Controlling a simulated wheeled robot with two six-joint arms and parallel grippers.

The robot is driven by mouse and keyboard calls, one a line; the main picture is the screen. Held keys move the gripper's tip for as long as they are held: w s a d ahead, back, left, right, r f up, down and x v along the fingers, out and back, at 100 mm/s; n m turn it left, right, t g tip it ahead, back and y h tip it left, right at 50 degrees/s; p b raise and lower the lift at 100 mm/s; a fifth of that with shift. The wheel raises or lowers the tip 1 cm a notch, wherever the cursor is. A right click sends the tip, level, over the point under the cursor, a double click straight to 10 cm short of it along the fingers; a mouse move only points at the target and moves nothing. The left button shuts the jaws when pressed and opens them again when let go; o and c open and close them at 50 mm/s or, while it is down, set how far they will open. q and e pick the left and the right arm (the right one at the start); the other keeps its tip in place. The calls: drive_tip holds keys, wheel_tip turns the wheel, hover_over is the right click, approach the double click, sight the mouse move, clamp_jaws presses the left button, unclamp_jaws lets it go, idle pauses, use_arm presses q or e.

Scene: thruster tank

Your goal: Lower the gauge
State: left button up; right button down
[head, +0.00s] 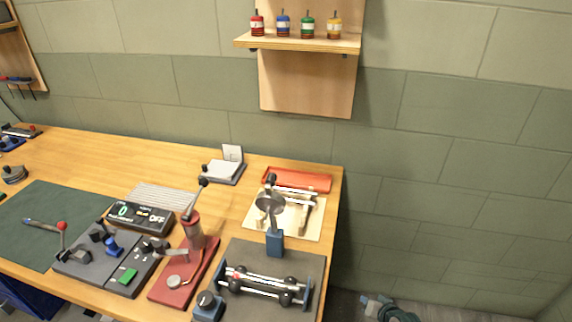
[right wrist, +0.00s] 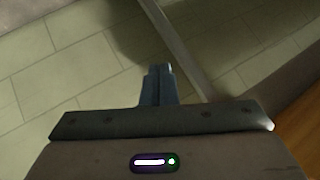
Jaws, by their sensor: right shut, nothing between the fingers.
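A round dark dial-like disc (head: 270,203) stands above a blue post (head: 275,243) on a dark plate at the right end of the bench; it looks like the gauge, though its face cannot be read. Its black knob sits above it. In the right wrist view my right gripper (right wrist: 157,72) shows its two blue-grey fingers together, shut and empty, with tiled surface beyond them. It is clear of the gauge, which does not show in that view. I cannot clearly make out my right gripper in the head view. My left gripper is out of view.
A silver bar with black knobs (head: 265,285) lies in front. A red tray (head: 298,180) is behind. A green coil (head: 398,312) lies beyond the bench's right edge.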

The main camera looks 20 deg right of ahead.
drive_tip(key=w+a+r+m+t+y+p, duration=0.1)
drive_tip(key=w+a+r+t+y, duration=0.15)
drive_tip(key=r, duration=0.85)
drive_tip(key=w+a+r+t+y+p, duration=0.15)
drive_tip(key=w+r, duration=0.25)
drive_tip(key=r, duration=0.6)
drive_tip(key=w+a+r+m+t+y, duration=0.1)
drive_tip(key=w+a+r, duration=0.15)
drive_tip(key=r, duration=0.85)
drive_tip(key=s+a+r+y, duration=0.1)
drive_tip(key=a+r+y, duration=0.1)
drive_tip(key=r, duration=0.5)
drive_tip(key=s+a+r+y+p, duration=0.1)
drive_tip(key=s+a+r+y, duration=0.1)
drive_tip(key=a+r, duration=0.3)
drive_tip(key=s+a+r+y+p, duration=0.1)
drive_tip(key=s+a+r+y, duration=0.1)
drive_tip(key=r, duration=0.7)
drive_tip(key=shift+a+n+y, duration=0.3)
drive_tip(key=shift+a+n, duration=0.1)
drive_tip(key=shift+a, duration=0.35)
drive_tip(key=shift+s, duration=0.1)
drive_tip(key=shift+r, duration=0.15)
